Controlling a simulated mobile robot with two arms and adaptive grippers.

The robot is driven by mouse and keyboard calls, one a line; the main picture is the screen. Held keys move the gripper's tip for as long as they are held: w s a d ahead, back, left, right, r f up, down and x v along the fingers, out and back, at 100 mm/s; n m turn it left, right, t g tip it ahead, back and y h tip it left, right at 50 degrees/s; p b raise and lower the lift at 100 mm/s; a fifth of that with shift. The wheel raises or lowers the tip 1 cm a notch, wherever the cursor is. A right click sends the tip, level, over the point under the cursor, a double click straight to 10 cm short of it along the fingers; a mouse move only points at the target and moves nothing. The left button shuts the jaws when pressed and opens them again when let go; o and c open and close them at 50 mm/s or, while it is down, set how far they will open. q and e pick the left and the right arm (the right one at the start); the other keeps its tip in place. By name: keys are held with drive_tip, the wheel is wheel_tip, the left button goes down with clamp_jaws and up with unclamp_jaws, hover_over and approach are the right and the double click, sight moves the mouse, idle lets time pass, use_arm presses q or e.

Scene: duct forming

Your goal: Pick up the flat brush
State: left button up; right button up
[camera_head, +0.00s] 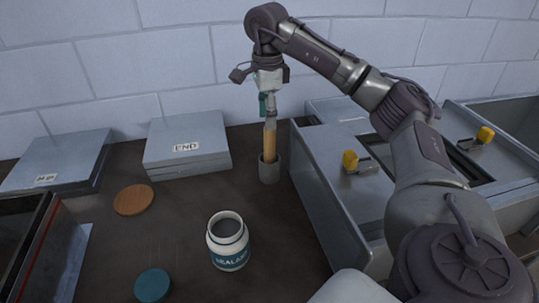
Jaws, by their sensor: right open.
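The flat brush (270,141) stands upright in a small grey holder (269,170) at the back of the bench. Its tan part shows above the holder's rim, with a paler metallic part above that. My right gripper (267,101) is directly above the brush, pointing down, at the brush's top end. It is open. Its teal finger part shows beside the top of the brush; whether it touches cannot be told. My left gripper is not in view.
An open sealant jar (229,257) stands in front, with a teal lid (152,285) and a brown disc (133,199) nearby. Stacked grey sheets labelled END (187,150) lie left of the holder. Grey metal ducts (325,190) with yellow-handled parts (351,160) stand close on the right.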

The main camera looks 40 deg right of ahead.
sight(269, 139)
drive_tip(key=f, duration=0.5)
drive_tip(key=d+f, duration=0.1)
drive_tip(key=f, duration=0.1)
drive_tip(key=shift+w+f+p, duration=0.1)
drive_tip(key=shift+f+p, duration=0.25)
drive_tip(key=shift+p, duration=0.05)
drive_tip(key=shift+a, duration=0.1)
clamp_jaws()
